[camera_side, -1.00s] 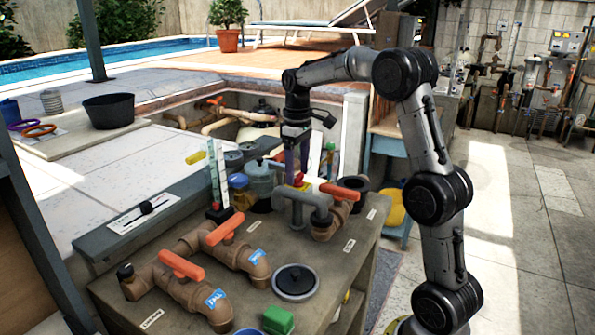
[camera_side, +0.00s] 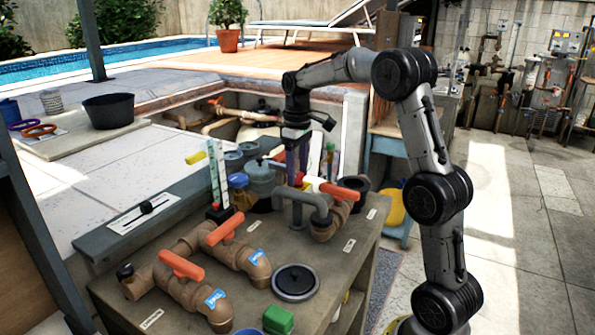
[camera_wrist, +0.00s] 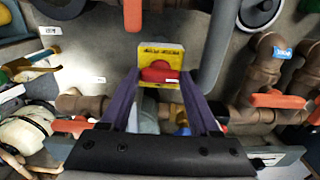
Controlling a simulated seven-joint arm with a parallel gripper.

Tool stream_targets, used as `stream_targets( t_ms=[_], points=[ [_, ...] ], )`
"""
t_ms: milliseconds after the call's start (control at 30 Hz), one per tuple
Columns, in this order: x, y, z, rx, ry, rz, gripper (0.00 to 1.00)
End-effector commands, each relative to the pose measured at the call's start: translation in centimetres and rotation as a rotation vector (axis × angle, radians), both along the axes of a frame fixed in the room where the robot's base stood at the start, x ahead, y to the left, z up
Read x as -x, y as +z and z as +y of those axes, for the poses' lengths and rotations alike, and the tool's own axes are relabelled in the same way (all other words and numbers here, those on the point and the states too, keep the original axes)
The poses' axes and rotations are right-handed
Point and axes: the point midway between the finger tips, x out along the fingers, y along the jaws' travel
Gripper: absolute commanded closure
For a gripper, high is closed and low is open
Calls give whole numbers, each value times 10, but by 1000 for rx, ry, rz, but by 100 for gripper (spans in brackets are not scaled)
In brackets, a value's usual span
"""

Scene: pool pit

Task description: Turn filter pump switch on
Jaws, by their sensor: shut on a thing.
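A yellow switch box (camera_wrist: 174,51) with a red rotary knob (camera_wrist: 157,73) lies straight ahead in the wrist view. The knob has a small white mark on its right side. My gripper (camera_wrist: 160,80) has its two purple fingers on either side of the switch and is shut on it; the exact contact at the fingertips is hard to see. In the side view my gripper (camera_side: 296,172) points down at the back of the bench. Only a bit of the red and yellow switch (camera_side: 311,184) shows there, partly behind a grey pipe.
Grey pipe (camera_side: 318,203) and brown pipes with orange valve handles (camera_side: 226,228) stand close to my gripper. A round black lid (camera_side: 295,281) and green block (camera_side: 278,319) lie on the bench (camera_side: 345,265). Jars (camera_side: 259,178) and a clear tube gauge stand left of the gripper.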

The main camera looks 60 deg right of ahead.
Motion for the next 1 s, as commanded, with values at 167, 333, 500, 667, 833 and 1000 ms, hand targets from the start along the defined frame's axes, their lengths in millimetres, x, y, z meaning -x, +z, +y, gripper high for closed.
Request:
stream_targets(
  t_ms=[167,333,500,667,833,1000],
  points=[
    [0,0,0,1,-73,0,93],
    [0,1,0,1,-196,0,93],
    [0,1,0,1,-353,0,93],
    [0,1,0,1,-505,-1,93],
    [0,1,0,1,-666,0,93],
    [0,1,0,1,-828,-2,93]
  ],
)
